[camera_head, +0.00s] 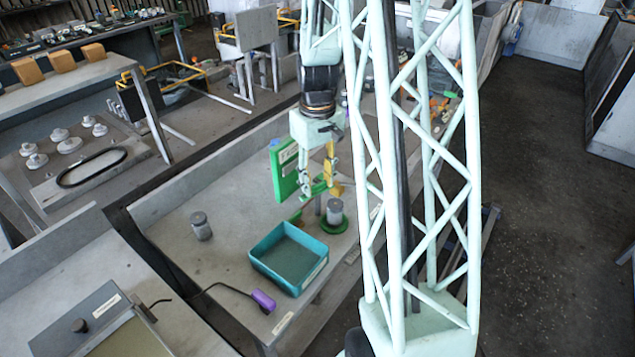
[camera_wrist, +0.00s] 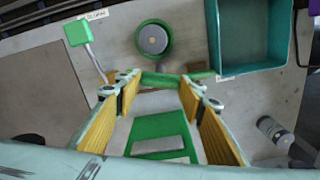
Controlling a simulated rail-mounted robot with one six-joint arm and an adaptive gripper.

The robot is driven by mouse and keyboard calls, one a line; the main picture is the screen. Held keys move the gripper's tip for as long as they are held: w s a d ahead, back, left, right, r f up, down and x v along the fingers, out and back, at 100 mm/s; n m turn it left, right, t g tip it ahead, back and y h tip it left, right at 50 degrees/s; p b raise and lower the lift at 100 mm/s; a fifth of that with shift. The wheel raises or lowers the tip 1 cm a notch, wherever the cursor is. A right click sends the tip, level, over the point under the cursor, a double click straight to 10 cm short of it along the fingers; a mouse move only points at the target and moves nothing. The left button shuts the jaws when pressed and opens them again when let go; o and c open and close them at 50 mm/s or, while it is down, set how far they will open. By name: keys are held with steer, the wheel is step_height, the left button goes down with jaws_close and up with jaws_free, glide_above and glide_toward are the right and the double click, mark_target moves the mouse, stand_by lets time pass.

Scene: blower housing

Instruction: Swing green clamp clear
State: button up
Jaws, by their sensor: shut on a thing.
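My gripper (camera_head: 318,185) hangs low over the grey bench. In the wrist view its yellow-padded fingers (camera_wrist: 162,82) stand either side of a green bar, part of the green clamp (camera_wrist: 160,80), and are shut on it. A green plate with grey patches (camera_wrist: 158,127) shows below the bar; whether it joins the bar is unclear. In the head view an upright green panel (camera_head: 284,170) with a pale label stands just left of my gripper. A grey cylinder (camera_head: 334,210) stands on a green round base (camera_head: 334,226) below my gripper, apart from it.
A teal tray (camera_head: 257,268) sits in front of my gripper. A purple handle (camera_head: 263,300) on a cable lies near the front edge. A green block on a rod (camera_wrist: 78,32) shows in the wrist view.

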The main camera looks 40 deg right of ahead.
steer(key=shift+n, duration=1.6)
steer(key=o, duration=0.8)
steer(key=shift+o, duration=0.2)
steer(key=shift+r, duration=0.1)
step_height(320, 180, up, 12)
stand_by(0.5)
